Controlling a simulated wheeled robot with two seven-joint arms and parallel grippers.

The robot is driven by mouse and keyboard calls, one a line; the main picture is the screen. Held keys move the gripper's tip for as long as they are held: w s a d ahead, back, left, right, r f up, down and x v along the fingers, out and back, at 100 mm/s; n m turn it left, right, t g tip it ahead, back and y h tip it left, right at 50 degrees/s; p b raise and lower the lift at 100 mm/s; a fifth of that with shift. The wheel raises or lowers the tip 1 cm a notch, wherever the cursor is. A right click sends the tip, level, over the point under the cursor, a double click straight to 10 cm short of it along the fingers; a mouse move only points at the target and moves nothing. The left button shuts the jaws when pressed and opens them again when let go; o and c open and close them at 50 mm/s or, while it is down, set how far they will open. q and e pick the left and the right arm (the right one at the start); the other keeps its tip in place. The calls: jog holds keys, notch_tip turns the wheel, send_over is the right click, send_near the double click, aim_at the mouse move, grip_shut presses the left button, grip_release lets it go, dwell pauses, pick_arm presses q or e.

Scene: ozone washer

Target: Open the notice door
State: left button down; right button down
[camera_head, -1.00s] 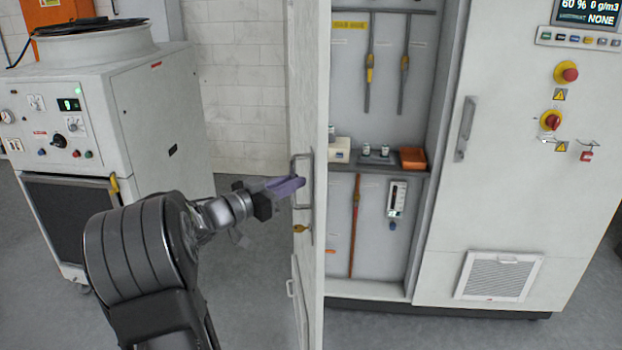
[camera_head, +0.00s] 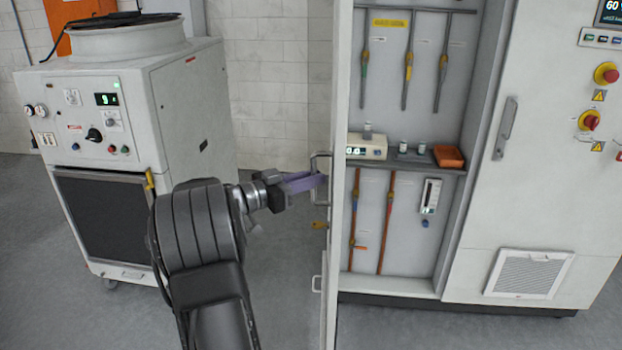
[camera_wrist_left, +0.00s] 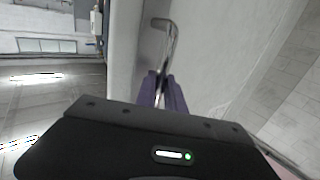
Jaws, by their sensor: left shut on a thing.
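The notice door (camera_head: 344,120) of the white cabinet stands swung open, seen nearly edge-on in the head view. Its metal bar handle (camera_head: 320,157) is on the door's left-hand face. My left gripper (camera_head: 316,181) is shut on this handle with its purple fingers. In the left wrist view the handle (camera_wrist_left: 170,42) runs between the purple fingers (camera_wrist_left: 163,92), beside the pale door face (camera_wrist_left: 215,60). A yellow key or latch (camera_head: 319,225) sits below the handle. My right gripper is not in view.
A closed cabinet door (camera_head: 540,190) with emergency knobs is at right.

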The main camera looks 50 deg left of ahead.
pick_arm(q)
jog(key=c, duration=1.8)
grip_release()
jog(key=shift+a+r, duration=0.15)
jog(key=shift+r, duration=0.15)
jog(key=o, duration=0.4)
jog(key=shift+w+f, duration=0.2)
jog(key=shift+c, duration=0.2)
jog(key=shift+s, duration=0.1)
jog(key=s+a+b, duration=0.1)
jog(key=s+b, duration=0.6)
jog(key=b, duration=0.9)
jog(key=shift+s, duration=0.35)
